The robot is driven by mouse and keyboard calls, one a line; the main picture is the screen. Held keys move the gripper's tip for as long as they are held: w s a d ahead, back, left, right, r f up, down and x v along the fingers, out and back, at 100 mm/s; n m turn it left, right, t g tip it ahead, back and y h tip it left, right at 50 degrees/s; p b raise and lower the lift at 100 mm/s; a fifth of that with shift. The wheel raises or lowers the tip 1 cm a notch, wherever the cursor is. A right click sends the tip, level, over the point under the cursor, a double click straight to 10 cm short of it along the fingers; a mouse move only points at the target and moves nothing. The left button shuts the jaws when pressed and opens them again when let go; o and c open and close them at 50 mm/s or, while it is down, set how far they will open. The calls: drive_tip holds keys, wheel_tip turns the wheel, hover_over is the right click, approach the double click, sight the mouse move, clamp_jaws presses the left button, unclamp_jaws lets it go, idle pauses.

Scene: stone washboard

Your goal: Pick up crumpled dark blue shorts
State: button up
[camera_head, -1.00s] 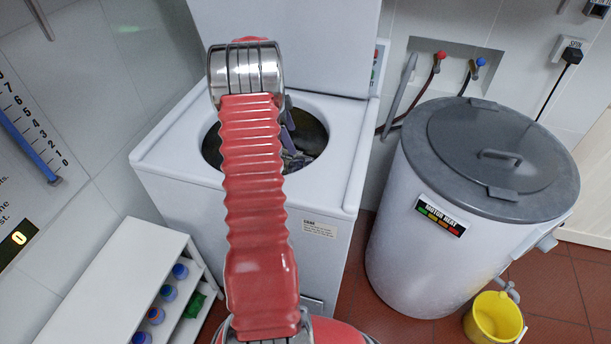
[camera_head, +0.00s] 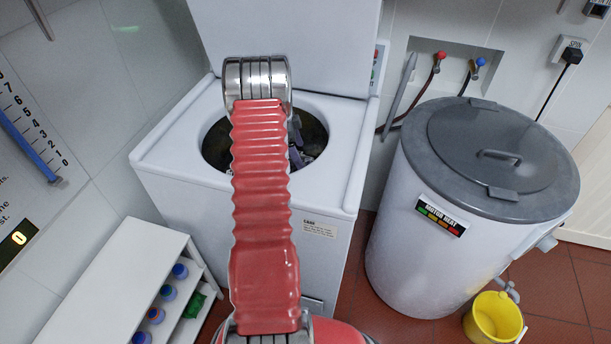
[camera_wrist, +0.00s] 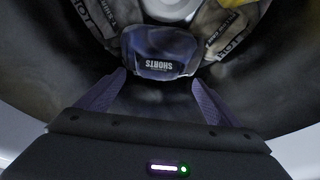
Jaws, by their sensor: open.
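Other labelled clothes lie beside the shorts, at left (camera_wrist: 85,22) and right (camera_wrist: 228,30). The dark drum wall (camera_wrist: 40,70) surrounds my gripper closely. The white washer (camera_head: 165,150) has its lid raised behind. A grey-lidded tub (camera_head: 420,250) stands at right.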

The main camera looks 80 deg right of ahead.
sight(305, 162)
drive_tip(key=shift+s+f, duration=0.15)
drive_tip(key=shift+f, duration=0.35)
drive_tip(key=shift+s+x, duration=0.2)
drive_tip(key=shift+x, duration=2.35)
drive_tip(key=shift+a, duration=0.15)
drive_tip(key=shift+c, duration=0.5)
drive_tip(key=c, duration=1.5)
drive_tip(key=shift+r, duration=0.15)
drive_tip(key=shift+c, duration=0.2)
